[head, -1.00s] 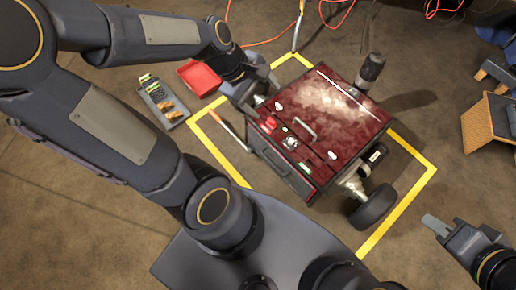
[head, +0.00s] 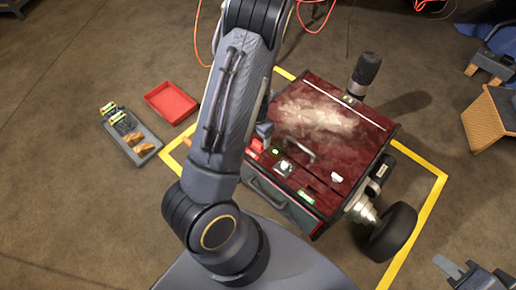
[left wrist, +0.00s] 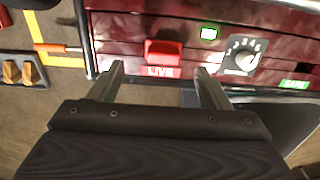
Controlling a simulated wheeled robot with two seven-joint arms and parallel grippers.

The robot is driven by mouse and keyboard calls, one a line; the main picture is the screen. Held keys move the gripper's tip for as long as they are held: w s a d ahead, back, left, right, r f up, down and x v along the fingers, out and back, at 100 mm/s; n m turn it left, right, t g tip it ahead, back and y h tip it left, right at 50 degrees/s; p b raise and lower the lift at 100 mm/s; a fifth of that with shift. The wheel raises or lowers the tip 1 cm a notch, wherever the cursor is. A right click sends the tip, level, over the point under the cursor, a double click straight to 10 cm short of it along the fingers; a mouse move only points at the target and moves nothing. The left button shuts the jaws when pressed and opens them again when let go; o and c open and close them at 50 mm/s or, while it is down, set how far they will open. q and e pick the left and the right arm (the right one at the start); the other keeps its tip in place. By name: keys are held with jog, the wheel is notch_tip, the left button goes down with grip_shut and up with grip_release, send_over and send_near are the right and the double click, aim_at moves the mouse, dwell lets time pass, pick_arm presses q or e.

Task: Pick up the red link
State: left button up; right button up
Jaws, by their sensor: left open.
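The red link (left wrist: 163,52) is a small red block on the dark red panel, just above a red "LIVE" label. It also shows in the head view (head: 257,144), near the front left edge of the box top. My left gripper (left wrist: 160,73) is open and empty. In the left wrist view its two fingers point at the panel, one to each side of the link, with their tips just short of it. In the head view my left arm hides part of this gripper. My right gripper (head: 449,266) is at the lower right, away from the box; its jaw state is unclear.
The red box (head: 350,125) carries a handle, a dial (left wrist: 241,56), a green-lit indicator (left wrist: 209,33) and a green label (left wrist: 294,84). A wheel (head: 391,232) stands at its right. A red tray (head: 171,102) and a grey tray (head: 148,146) lie on the floor left.

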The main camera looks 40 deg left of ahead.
aim_at(258, 143)
pick_arm(q)
jog(key=f+b, duration=0.1)
jog(key=f, duration=0.1)
jog(key=f+b, duration=0.2)
jog(key=f, duration=0.1)
jog(key=shift+w+d+f, duration=0.1)
jog(key=shift+w+d, duration=0.05)
jog(key=shift+w, duration=0.05)
jog(key=c, duration=1.1)
jog(key=shift+r, duration=0.2)
